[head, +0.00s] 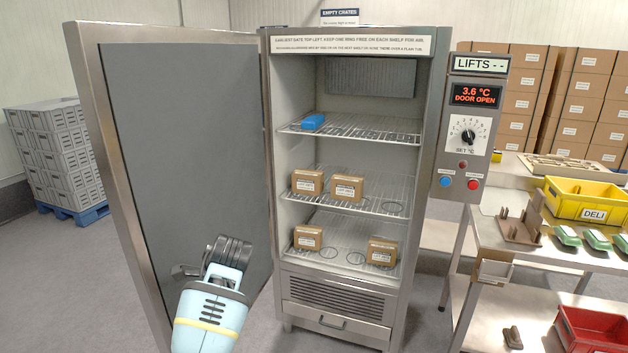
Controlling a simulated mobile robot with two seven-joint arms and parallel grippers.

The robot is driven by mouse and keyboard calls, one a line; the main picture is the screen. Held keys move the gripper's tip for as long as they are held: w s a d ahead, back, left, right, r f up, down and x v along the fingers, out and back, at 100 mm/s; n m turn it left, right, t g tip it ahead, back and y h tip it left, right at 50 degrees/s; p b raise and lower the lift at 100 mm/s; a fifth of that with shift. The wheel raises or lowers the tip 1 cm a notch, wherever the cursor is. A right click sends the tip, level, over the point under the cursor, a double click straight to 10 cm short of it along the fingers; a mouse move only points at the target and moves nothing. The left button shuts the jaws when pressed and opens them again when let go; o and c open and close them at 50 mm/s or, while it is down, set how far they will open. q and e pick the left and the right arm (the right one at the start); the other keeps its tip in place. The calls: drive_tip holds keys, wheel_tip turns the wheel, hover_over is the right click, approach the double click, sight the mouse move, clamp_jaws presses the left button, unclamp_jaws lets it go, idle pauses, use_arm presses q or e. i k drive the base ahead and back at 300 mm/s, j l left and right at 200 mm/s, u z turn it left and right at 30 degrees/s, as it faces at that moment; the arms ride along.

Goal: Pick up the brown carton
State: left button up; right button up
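Several small brown cartons with white labels stand inside the open fridge cabinet (282,215). Two are on the middle shelf, a left one (307,183) and a right one (347,187). Two are on the lower shelf, a left one (308,237) and a right one (382,252). Which one the task means cannot be told. My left gripper (188,271) is dark, at the end of a pale blue arm, in front of the open door and left of the cabinet, apart from the cartons. Its fingers are not clear enough to show open or shut. My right gripper is out of view.
The fridge door (185,150) stands wide open on the left. A blue item (312,122) lies on the top shelf. A control panel (468,125) reads 3.6 °C, DOOR OPEN. At right, a steel bench holds a yellow DELI crate (584,203) and green packs (567,236).

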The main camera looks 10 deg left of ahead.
sight(304, 182)
drive_tip(key=i+l+z, duration=0.15)
drive_tip(key=i, duration=0.8)
drive_tip(key=i+l+z, duration=0.15)
drive_tip(key=i, duration=0.85)
drive_tip(key=i+l, duration=0.1)
drive_tip(key=l, duration=0.3)
drive_tip(key=l+u, duration=0.15)
drive_tip(key=l, duration=0.25)
drive_tip(key=i+l+z, duration=0.1)
drive_tip(key=i, duration=0.15)
drive_tip(key=j, duration=0.45)
drive_tip(key=i+j+z, duration=0.1)
drive_tip(key=j, duration=0.4)
drive_tip(key=i+j, duration=0.2)
drive_tip(key=j, duration=0.25)
